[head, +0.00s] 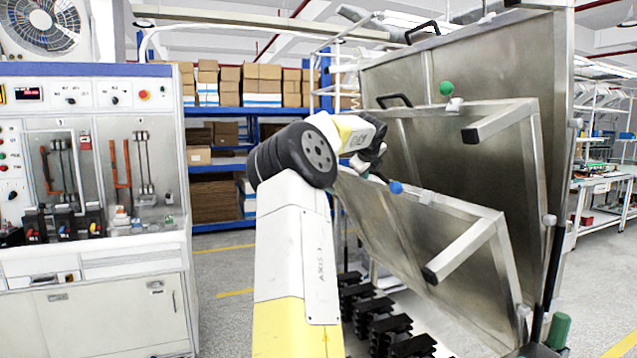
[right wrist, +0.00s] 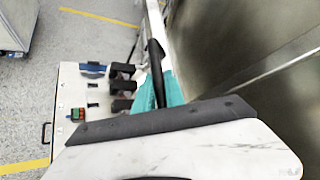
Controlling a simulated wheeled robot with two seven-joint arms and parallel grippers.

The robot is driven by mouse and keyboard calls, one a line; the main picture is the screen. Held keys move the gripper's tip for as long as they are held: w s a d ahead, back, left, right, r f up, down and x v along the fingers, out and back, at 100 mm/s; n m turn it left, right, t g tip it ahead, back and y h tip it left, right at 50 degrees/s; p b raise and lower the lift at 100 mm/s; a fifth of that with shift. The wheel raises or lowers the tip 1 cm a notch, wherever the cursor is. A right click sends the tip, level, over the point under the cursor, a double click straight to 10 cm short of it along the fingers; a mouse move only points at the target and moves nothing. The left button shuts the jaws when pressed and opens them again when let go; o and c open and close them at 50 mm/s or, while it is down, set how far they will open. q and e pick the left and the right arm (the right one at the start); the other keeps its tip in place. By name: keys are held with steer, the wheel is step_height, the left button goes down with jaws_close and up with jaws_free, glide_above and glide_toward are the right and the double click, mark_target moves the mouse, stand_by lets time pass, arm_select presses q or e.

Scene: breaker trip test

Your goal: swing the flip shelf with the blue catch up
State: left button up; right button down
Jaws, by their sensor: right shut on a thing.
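The flip shelf with the blue catch (head: 396,187) is the lowest metal panel (head: 425,235) on the rack in the head view. It is tilted, its near-left edge raised and its right side lower. My right gripper (head: 372,163) is at its upper left edge, left of the blue catch, with the fingertips partly hidden. In the right wrist view the teal fingers (right wrist: 160,94) are shut on the shelf's black handle (right wrist: 155,62). The panel's metal face (right wrist: 240,50) fills the right of that view. My left gripper is not in view.
Black blocks (head: 376,325) stand on the base below. A breaker test bench (head: 90,240) is at left, with open floor between.

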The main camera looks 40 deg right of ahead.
steer(key=shift+s+d+r, duration=0.1)
steer(key=shift+d+r, duration=0.35)
steer(key=shift+r, duration=0.05)
steer(key=c, duration=1.4)
jaws_free()
steer(key=shift+d, duration=0.2)
steer(key=shift+f, duration=0.1)
steer(key=shift+a+f, duration=0.1)
steer(key=shift+a, duration=0.15)
steer(key=v, duration=0.7)
steer(key=shift+s, duration=0.2)
steer(key=shift+a, duration=0.2)
